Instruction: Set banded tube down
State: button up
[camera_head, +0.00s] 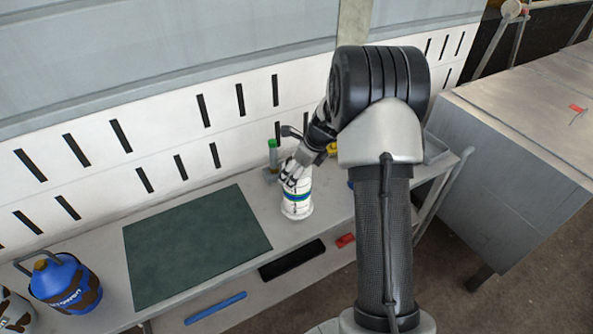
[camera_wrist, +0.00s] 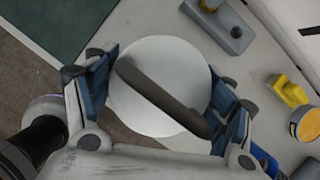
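The banded tube (camera_head: 297,204) is a white cylinder with blue and green bands. It looks upright over the bench top (camera_head: 262,207), right of the green mat; I cannot tell whether its base touches the bench. My gripper (camera_head: 293,174) comes down on its upper end from above. In the wrist view, the tube's round white top (camera_wrist: 150,55) lies between the blue finger pads of my gripper (camera_wrist: 163,92), which look closed against its sides. A dark bar crosses this top. The tube's lower body is hidden in the wrist view.
The dark green mat (camera_head: 190,245) is bare. A green-capped tube (camera_head: 273,152) stands in a small grey holder behind the banded tube. A yellow object (camera_wrist: 290,92) lies to the right. A blue jug (camera_head: 65,285) stands far left. A black bar (camera_head: 291,260) lies in front.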

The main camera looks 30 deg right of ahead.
jog(key=o, duration=0.3)
jog(key=shift+r, duration=0.1)
jog(key=p+v, duration=0.4)
jog(key=v, duration=0.8)
jog(key=s+a+r+n, duration=1.2)
jog(key=a+r+n, duration=0.2)
jog(key=s+a+n, duration=0.1)
jog(key=s+n, duration=0.4)
jog(key=s, duration=0.1)
jog(key=s+a+n+h, duration=0.1)
jog(key=s+a+n, duration=0.1)
jog(key=s+n, duration=0.3)
jog(key=s+a+r+n+h, duration=0.1)
jog(key=s+n, duration=0.5)
jog(key=s, duration=0.1)
jog(key=shift+a+t, duration=0.4)
